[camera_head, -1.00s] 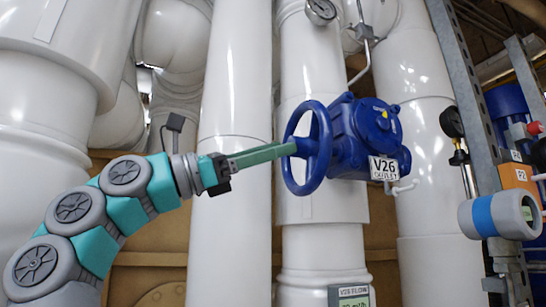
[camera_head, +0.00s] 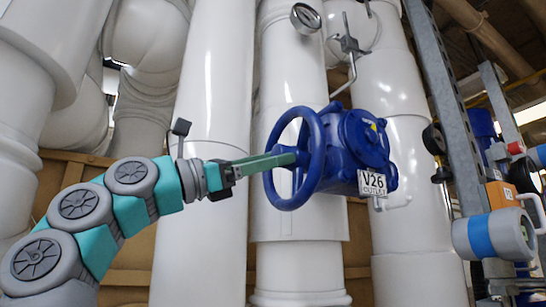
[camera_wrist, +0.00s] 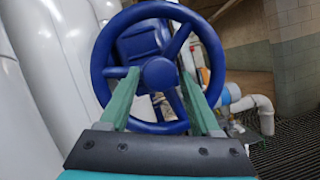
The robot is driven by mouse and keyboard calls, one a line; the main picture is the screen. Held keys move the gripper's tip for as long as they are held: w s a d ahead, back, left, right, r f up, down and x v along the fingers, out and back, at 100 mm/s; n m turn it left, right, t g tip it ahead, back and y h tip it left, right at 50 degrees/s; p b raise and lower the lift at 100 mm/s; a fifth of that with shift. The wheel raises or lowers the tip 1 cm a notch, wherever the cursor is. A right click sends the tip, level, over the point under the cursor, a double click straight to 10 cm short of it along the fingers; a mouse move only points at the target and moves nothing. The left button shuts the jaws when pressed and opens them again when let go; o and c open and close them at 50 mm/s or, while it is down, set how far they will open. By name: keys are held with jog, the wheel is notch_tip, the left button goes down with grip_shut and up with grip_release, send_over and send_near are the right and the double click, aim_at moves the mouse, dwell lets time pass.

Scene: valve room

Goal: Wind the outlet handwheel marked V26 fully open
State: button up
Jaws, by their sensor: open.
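The blue outlet handwheel (camera_head: 295,158) stands on the left side of a blue valve body (camera_head: 350,145) with a white tag (camera_head: 372,184) reading V26 OUTLET. My gripper (camera_head: 296,155) reaches it from the left, its green fingers at the wheel's hub. In the wrist view the handwheel (camera_wrist: 160,73) faces me, with spokes and a round hub. There my gripper (camera_wrist: 160,88) is open, one finger on each side below the hub, over the lower spokes. I cannot tell whether the fingertips touch the wheel.
Large white pipes (camera_head: 208,120) stand behind the wheel. A gauge (camera_head: 305,18) is above it. To the right are a grey steel post (camera_head: 450,110), an orange box (camera_head: 501,195) and a grey and blue cylinder (camera_head: 494,235). In the wrist view, grating floor (camera_wrist: 285,150) lies right.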

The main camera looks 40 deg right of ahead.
jog(key=shift+s+d+r, duration=0.1)
jog(key=shift+d, duration=0.25)
grip_shut()
dwell(0.3)
